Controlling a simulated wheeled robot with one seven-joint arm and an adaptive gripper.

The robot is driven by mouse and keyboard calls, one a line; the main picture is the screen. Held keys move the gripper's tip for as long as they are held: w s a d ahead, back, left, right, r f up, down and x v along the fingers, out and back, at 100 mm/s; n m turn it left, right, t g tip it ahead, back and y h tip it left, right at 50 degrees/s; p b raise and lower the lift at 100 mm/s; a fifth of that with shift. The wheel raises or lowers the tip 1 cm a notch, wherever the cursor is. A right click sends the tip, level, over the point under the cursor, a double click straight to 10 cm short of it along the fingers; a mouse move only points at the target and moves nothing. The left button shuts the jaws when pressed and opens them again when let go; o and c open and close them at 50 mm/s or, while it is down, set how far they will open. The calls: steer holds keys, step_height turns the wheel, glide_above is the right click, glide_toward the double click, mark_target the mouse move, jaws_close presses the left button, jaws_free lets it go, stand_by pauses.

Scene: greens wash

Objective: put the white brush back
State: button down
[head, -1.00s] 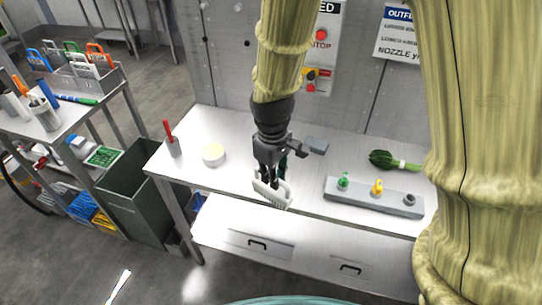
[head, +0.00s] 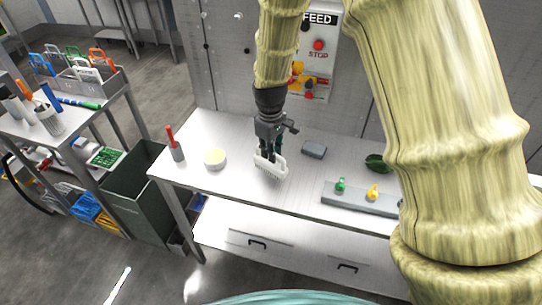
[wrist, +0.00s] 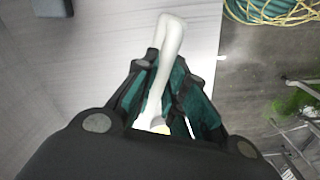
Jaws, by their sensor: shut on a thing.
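The white brush (head: 271,168) is in my gripper (head: 268,154), which is shut on it above the steel table (head: 240,190). In the head view its pale bristle side faces the camera. In the wrist view the white brush (wrist: 167,50) shows as a bent white bar between the teal-padded fingers of my gripper (wrist: 165,85).
A grey block (head: 314,150) and a bar with coloured nozzles (head: 358,198) lie right. A green bin (head: 140,190) stands between table and cart.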

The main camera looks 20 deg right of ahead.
steer(key=shift+f+p, duration=0.6)
steer(key=shift+f, duration=0.85)
steer(key=shift+f, duration=0.2)
steer(key=c, duration=1.5)
jaws_free()
steer(key=shift+a+r+b, duration=0.1)
steer(key=shift+r+b, duration=1.85)
steer(key=shift+r, duration=4.25)
